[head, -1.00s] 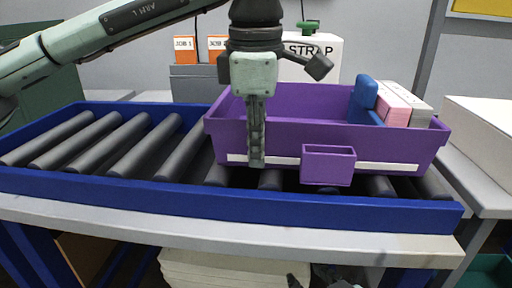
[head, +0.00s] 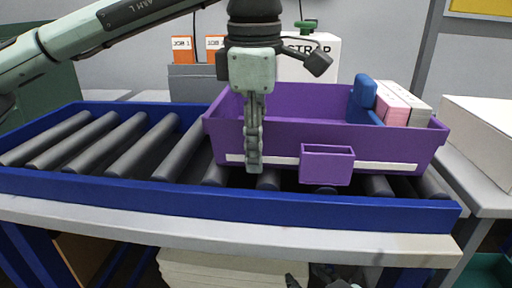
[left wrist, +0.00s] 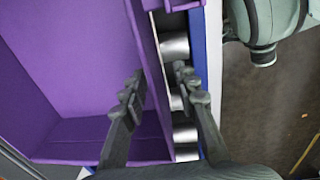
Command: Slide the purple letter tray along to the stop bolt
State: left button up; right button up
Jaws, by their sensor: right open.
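The purple letter tray (head: 285,134) sits on the roller conveyor, towards its right end. A small purple pocket (head: 327,165) and a white strip are on its front wall. My left gripper (head: 254,160) points down at the front wall, left of the pocket. In the left wrist view my left gripper (left wrist: 160,88) is open, one finger on the tray's inner side (left wrist: 80,70) and one on its outer side; I see no clear contact. My right gripper (head: 312,282) shows only partly at the bottom edge, low and apart from the tray. I cannot make out the stop bolt.
The blue conveyor rail (head: 230,205) runs along the front, with bare rollers (head: 90,145) left of the tray. A blue object (head: 363,95) and pink and grey blocks (head: 392,104) are in the tray's right end. A white box (head: 325,55) stands behind it.

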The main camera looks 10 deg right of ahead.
pick_arm(q)
notch_tip(320, 180, up, 12)
jog(key=s, duration=0.1)
jog(key=shift+f, duration=0.2)
jog(key=shift+s+a, duration=0.1)
